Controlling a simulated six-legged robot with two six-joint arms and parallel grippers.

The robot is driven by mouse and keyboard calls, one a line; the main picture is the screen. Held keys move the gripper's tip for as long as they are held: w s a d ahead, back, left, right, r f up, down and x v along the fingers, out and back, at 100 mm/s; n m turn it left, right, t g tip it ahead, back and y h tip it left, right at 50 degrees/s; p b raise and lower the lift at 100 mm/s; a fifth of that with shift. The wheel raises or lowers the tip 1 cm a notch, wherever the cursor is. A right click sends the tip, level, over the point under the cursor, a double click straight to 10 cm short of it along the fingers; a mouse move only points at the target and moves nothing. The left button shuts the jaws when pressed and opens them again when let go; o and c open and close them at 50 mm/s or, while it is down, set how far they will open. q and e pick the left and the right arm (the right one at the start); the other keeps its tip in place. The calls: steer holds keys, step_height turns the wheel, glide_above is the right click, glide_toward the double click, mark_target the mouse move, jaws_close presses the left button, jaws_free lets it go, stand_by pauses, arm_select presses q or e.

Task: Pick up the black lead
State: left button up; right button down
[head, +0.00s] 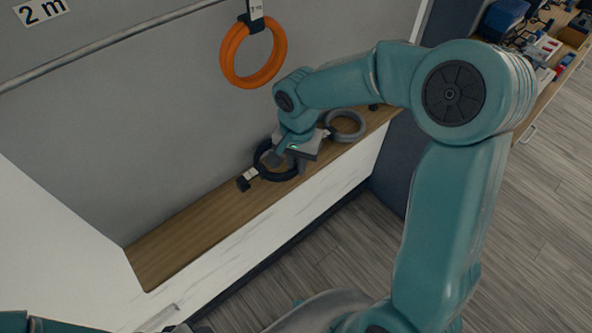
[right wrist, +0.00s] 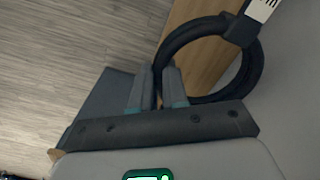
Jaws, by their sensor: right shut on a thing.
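The black lead (head: 258,158) is a coiled ring with a white label and a dark plug end, at the wooden shelf in the head view. My right gripper (head: 287,162) reaches down over the right side of the coil. In the right wrist view the black lead (right wrist: 258,78) curves from the fingers to the right, with its label at the top right. My right gripper (right wrist: 157,90) is shut on the coil's edge. The arm and gripper hide part of the coil. My left gripper is not in view.
A grey coiled lead (head: 346,125) lies to the right on the wooden shelf (head: 180,235). An orange coiled lead (head: 228,55) hangs against the grey wall above. A white sign (head: 42,10) reads "2 m". The shelf's left part is clear. A cluttered bench stands at the upper right.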

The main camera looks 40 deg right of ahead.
step_height(320, 180, up, 3)
steer(key=shift+r, duration=0.1)
steer(key=s+d+b, duration=0.1)
steer(key=s+b, duration=0.2)
steer(key=s, duration=1.6)
steer(key=shift+s+d+f, duration=0.2)
steer(key=shift+s+d, duration=0.05)
steer(key=shift+s, duration=0.05)
steer(key=shift+s, duration=0.1)
